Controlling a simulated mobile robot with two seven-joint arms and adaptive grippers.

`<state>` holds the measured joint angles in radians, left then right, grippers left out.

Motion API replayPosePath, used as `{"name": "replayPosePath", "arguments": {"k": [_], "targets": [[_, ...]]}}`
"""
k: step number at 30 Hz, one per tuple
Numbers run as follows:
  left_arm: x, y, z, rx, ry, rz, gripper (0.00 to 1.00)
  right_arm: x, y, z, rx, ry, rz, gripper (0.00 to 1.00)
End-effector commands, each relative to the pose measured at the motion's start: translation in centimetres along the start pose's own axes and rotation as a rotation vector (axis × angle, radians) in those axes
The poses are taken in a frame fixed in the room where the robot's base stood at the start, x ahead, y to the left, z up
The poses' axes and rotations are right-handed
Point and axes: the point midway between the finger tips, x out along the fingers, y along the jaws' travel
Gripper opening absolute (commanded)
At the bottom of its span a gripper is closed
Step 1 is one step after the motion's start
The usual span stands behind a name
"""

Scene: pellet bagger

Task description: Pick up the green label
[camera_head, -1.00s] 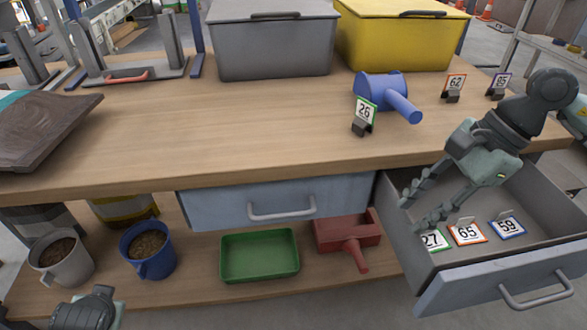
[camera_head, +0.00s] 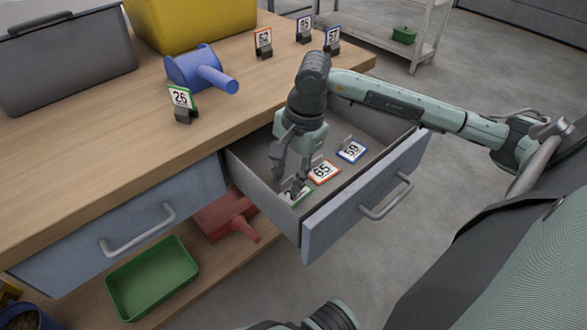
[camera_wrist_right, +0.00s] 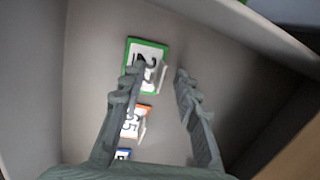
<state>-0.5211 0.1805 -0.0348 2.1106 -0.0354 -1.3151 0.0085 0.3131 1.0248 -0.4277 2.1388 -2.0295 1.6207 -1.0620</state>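The green label (camera_head: 305,199), with a green border and black number, lies in the open drawer (camera_head: 265,172), partly hidden by my right gripper (camera_head: 287,182). In the right wrist view the green label (camera_wrist_right: 147,55) lies on the drawer floor with its pale upright tab (camera_wrist_right: 162,76) between the two fingers. My right gripper (camera_wrist_right: 158,72) is open there. One finger overlaps the label's left part in the picture; I cannot tell whether it touches. Another green-bordered card, "26" (camera_head: 180,97), stands in a dark holder on the bench. Part of my left arm shows at the bottom edge, its fingers out of frame.
An orange label "65" (camera_head: 323,172) and a blue label "59" (camera_head: 352,151) lie beside the green one. Drawer walls enclose the hand. A blue scoop (camera_head: 195,68) rests on the bench (camera_head: 100,140). A green tray (camera_head: 152,278) and red scoop (camera_head: 225,215) are below.

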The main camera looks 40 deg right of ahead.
Motion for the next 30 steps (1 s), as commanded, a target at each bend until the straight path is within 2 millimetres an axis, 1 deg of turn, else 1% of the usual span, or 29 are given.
{"name": "replayPosePath", "arguments": {"k": [5, 8, 13, 26, 28, 30], "targets": [[0.03, -0.01, 0.00, -0.001, 0.000, 0.000, 0.19, 0.03, -0.01, -0.01, 0.000, 0.000, 0.000, 0.32], [0.03, -0.01, -0.01, -0.001, 0.000, 0.000, 0.19, 0.01, -0.01, -0.01, 0.000, 0.000, -0.001, 0.22], [0.03, -0.02, -0.01, -0.001, 0.000, 0.000, 0.19, -0.01, -0.02, -0.01, 0.000, 0.000, -0.001, 0.01], [0.02, -0.01, -0.03, 0.000, 0.001, 0.000, 0.19, 0.00, -0.01, -0.01, 0.000, 0.000, -0.001, 0.00], [0.02, -0.01, -0.04, 0.000, 0.001, 0.000, 0.19, -0.21, -0.08, 0.00, 0.000, 0.000, -0.002, 0.00], [0.02, -0.01, -0.04, 0.000, 0.001, 0.000, 0.19, -0.83, -0.22, 0.02, -0.001, 0.001, -0.004, 0.00]]}}
